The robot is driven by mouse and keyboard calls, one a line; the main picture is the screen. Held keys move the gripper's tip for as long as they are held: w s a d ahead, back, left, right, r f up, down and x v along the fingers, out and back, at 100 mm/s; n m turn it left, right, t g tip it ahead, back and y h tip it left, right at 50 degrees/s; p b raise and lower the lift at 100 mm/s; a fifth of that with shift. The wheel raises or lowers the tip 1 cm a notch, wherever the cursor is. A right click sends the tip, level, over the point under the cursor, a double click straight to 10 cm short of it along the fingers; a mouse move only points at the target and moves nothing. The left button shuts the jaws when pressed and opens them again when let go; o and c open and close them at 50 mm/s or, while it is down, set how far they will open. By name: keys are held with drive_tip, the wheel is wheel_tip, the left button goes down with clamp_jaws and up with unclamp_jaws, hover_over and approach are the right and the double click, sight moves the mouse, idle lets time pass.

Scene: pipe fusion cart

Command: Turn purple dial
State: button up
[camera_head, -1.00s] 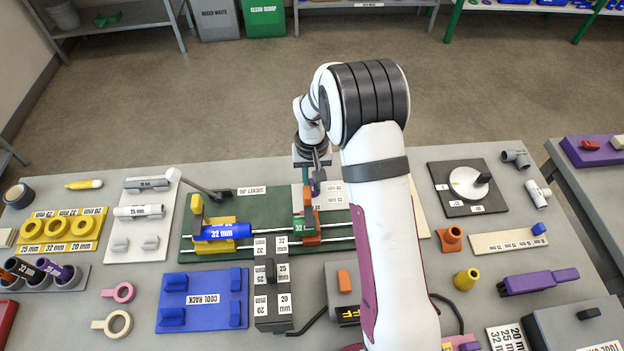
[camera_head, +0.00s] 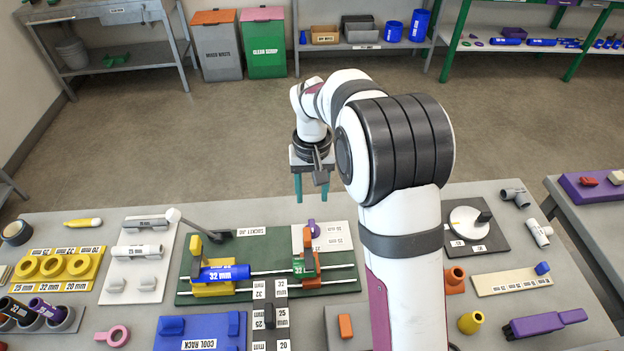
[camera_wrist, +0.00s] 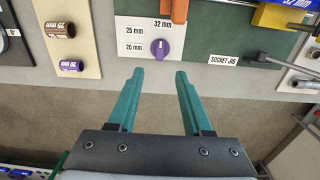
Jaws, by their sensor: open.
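The purple dial (camera_wrist: 159,48) sits on a white plate (camera_wrist: 138,25) marked 32, 25 and 20 mm in the wrist view. Its pointer line stands roughly upright in that view. In the head view the dial (camera_head: 313,228) is at the back of the green socket jig (camera_head: 215,248). My gripper (camera_wrist: 155,72) is open and empty, its two teal fingers apart on either side of the dial's line but short of it. In the head view my gripper (camera_head: 311,199) hangs above the table's back edge, clear of the dial.
An orange clamp (camera_head: 309,260) with a green fitting stands just in front of the dial. A blue 32 mm pipe (camera_head: 222,273) lies in the yellow clamp to the left. Open floor lies behind the table.

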wheel_tip(320, 180, up, 4)
drive_tip(key=shift+r, duration=0.25)
drive_tip(key=s+d+r+m+y, duration=0.1)
drive_tip(key=s+r+m, duration=0.15)
drive_tip(key=s, duration=0.65)
drive_tip(key=s+d+r+m, duration=0.1)
drive_tip(key=s+r, duration=0.3)
drive_tip(key=s, duration=0.5)
drive_tip(key=s+f+m, duration=0.2)
drive_tip(key=s+f, duration=0.1)
drive_tip(key=s, duration=1)
drive_tip(key=shift+f+y, duration=0.2)
drive_tip(key=shift+y, duration=0.2)
